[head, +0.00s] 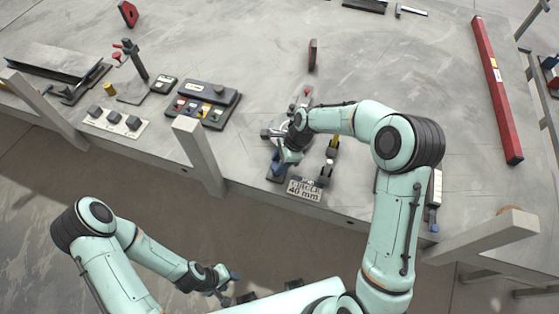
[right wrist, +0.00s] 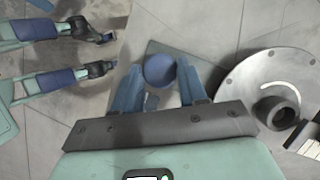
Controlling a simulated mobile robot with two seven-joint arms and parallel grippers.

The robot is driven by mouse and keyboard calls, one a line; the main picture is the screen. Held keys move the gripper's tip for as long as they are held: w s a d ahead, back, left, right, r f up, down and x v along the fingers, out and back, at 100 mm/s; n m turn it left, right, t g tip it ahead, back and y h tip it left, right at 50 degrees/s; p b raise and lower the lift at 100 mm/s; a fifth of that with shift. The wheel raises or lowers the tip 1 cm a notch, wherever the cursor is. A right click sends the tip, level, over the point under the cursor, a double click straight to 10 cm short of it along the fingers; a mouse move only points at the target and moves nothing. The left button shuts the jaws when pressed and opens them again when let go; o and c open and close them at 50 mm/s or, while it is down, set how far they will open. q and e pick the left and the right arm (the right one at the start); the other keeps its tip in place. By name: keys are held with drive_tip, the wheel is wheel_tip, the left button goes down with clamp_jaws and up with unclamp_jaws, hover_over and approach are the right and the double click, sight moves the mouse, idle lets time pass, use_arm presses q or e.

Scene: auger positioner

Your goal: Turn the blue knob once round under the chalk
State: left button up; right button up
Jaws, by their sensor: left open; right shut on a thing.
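The blue knob (right wrist: 159,70) shows in the right wrist view between the two blue fingers of my right gripper (right wrist: 161,92), which is shut on it. To its right is a round grey disc (right wrist: 245,75) with a curved white mark (right wrist: 280,87) and a dark cylindrical part standing over it. In the head view my right gripper (head: 280,168) is down at the table's front edge, and my arm hides most of the disc. I cannot make out the chalk clearly. My left gripper (head: 230,288) is open and empty, low in front of the table.
A sign reading "CIRCLE 40 mm" (head: 304,190) lies by the table edge, beside my right gripper. A control box (head: 208,100) and a plate with dark blocks (head: 114,122) stand to the left. A red bar (head: 497,90) lies far right. The back middle is mostly clear.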

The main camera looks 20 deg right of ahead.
drive_tip(key=n, duration=0.1)
drive_tip(key=n+g+p, duration=0.1)
drive_tip(key=n+p, duration=0.1)
drive_tip(key=n, duration=0.1)
drive_tip(key=shift+w+r+g, duration=0.2)
drive_tip(key=shift+w+g, duration=0.05)
drive_tip(key=shift+g, duration=0.05)
drive_tip(key=shift+w+n+g+p, duration=0.1)
drive_tip(key=shift+n+g+p, duration=0.3)
drive_tip(key=shift+n, duration=0.6)
drive_tip(key=shift+a+f+n+g+h, duration=0.15)
drive_tip(key=shift+n+g+h, duration=0.2)
drive_tip(key=shift+n, duration=0.55)
use_arm(q)
drive_tip(key=w+r, duration=0.4)
drive_tip(key=shift+w+t, duration=0.3)
use_arm(e)
drive_tip(key=shift+n+g+h, duration=0.45)
drive_tip(key=shift+n+h, duration=0.2)
drive_tip(key=shift+n, duration=1.45)
use_arm(q)
drive_tip(key=shift+r, duration=0.1)
use_arm(e)
drive_tip(key=shift+w, duration=0.1)
drive_tip(key=o, duration=1.1)
drive_tip(key=shift+c, duration=0.2)
